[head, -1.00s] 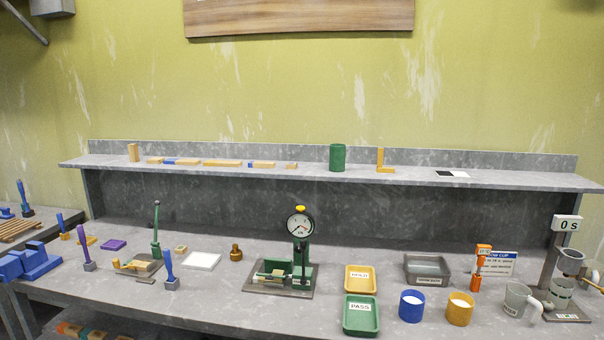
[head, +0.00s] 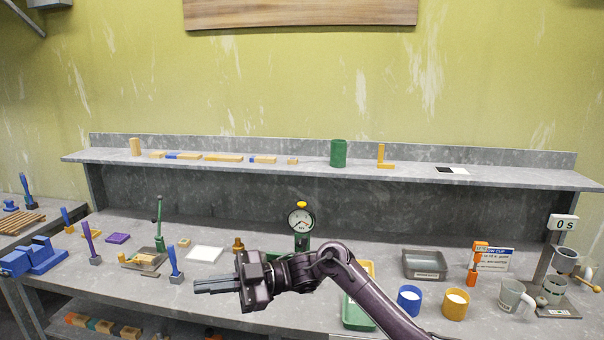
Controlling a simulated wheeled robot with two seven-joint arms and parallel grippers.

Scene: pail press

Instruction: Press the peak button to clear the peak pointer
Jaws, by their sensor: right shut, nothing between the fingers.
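The press gauge (head: 300,220) has a white dial and stands on a green post at the middle of the bench. A yellow button (head: 301,205) sits on top of the gauge. The pointers on the dial are too small to read. My right gripper (head: 196,285) is shut and empty, pointing left, in front of and to the left of the gauge. My right arm crosses in front of the press and hides its lower part and base. My left gripper is not in view.
A green tray (head: 357,318) and a yellow tray are partly behind my right arm. A blue cup (head: 409,299) and a yellow cup (head: 455,304) stand to the right. A shelf (head: 480,178) runs behind the gauge.

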